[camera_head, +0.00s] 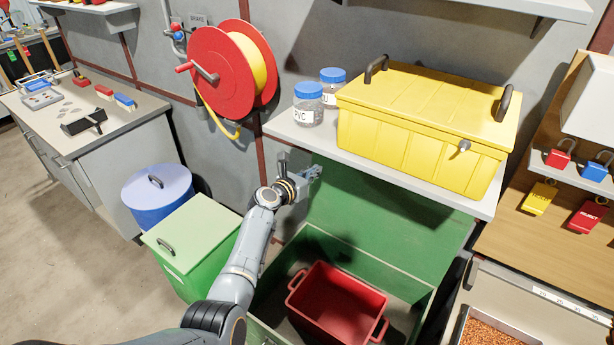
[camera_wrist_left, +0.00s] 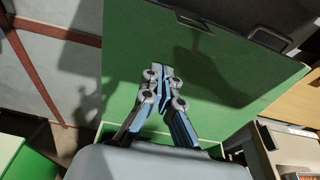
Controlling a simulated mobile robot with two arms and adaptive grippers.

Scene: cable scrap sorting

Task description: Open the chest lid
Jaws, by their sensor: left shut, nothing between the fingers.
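The large green chest (camera_head: 425,305) stands below the shelf, open at the top. Its green lid (camera_head: 400,215) is raised and stands upright behind the opening, below the shelf; it fills much of the left wrist view (camera_wrist_left: 235,100). A red bin (camera_head: 340,300) with handles sits inside the chest. My left gripper (camera_head: 316,172) is at the lid's upper left, beneath the shelf edge. In the left wrist view its fingers (camera_wrist_left: 160,72) are together and hold nothing, in front of the lid. I cannot tell whether they touch it. My right gripper is not in view.
The shelf (camera_head: 390,180) above carries a yellow box (camera_head: 420,130) and two blue-capped jars (camera_head: 308,104). A smaller green bin (camera_head: 195,240) and a blue drum (camera_head: 157,195) stand left of my arm. A red hose reel (camera_head: 228,75) hangs on the wall.

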